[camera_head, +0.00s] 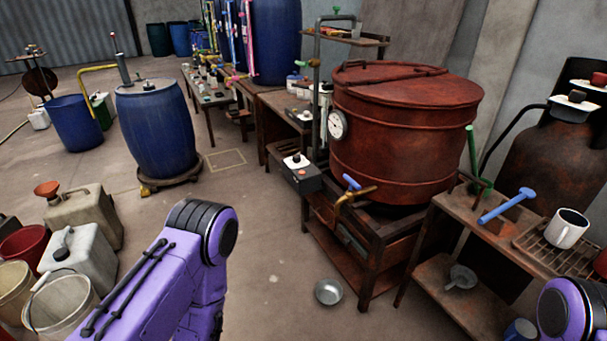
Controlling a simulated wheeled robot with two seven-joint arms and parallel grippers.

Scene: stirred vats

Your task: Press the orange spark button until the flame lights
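A rust-red vat (400,135) with a lid and a round dial gauge (337,124) stands on a dark metal stand (375,255). A dark control box (300,176) with a pale top and a black knob sits at its front left. No flame shows under the vat, where the space is dark and mostly hidden. Purple links of both my arms show at the bottom, but neither gripper is in view.
A brass tap (352,197) with a blue handle juts from the vat. Right of it, a bench (485,235) holds a blue-handled tool (508,205) and a white mug (568,228). A metal bowl (328,292) lies on the floor. Jugs and buckets crowd the left; the middle floor is clear.

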